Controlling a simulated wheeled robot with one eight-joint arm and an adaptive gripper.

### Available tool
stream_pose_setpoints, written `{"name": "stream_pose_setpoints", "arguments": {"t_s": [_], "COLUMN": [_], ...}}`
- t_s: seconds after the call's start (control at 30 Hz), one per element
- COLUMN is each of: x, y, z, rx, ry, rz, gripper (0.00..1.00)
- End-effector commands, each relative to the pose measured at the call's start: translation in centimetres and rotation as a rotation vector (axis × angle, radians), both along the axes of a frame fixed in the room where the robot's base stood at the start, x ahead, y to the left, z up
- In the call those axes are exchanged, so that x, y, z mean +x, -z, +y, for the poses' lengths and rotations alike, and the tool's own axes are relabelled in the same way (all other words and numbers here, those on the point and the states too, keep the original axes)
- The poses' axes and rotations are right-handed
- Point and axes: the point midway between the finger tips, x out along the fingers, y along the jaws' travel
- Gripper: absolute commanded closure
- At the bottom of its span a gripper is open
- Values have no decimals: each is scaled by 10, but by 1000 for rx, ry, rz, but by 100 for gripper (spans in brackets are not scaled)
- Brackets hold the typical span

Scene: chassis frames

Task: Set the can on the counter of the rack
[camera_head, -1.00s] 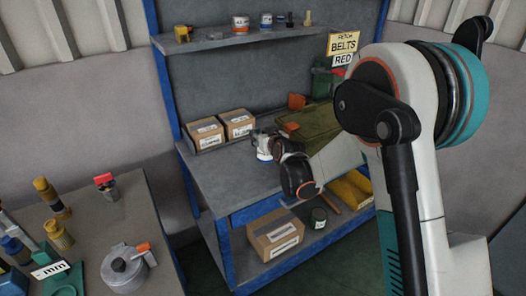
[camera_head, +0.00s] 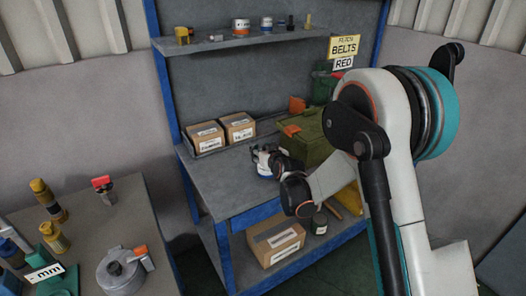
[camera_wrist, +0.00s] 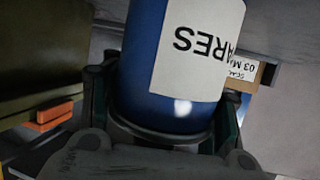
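The can (camera_wrist: 180,60) is blue with a white label, part of which reads "ARES" upside down in the wrist view. It sits between the two fingers of my gripper (camera_wrist: 165,112), which look closed around it. In the head view the blue and white can (camera_head: 264,169) is small and partly hidden by my gripper (camera_head: 267,157). It is over the counter (camera_head: 218,184) of the blue rack (camera_head: 175,75), low near the surface. I cannot tell whether its base touches the counter.
Two labelled cartons (camera_head: 206,136) stand at the counter's back left. A green crate (camera_head: 310,147) with orange latches is close on the right. The upper shelf (camera_head: 215,43) holds small cans. Another carton (camera_head: 274,244) is below. The counter's front left is clear.

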Motion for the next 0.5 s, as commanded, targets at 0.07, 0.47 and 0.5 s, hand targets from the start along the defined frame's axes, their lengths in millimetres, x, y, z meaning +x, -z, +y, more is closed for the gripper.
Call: {"name": "stream_pose_setpoints", "arguments": {"t_s": [0.07, 0.47, 0.5], "x": [0, 0, 0], "y": [0, -1, -3], "z": [0, 0, 0], "rx": [0, 0, 0], "ry": [0, 0, 0], "rz": [1, 0, 0], "gripper": [31, 26, 26]}}
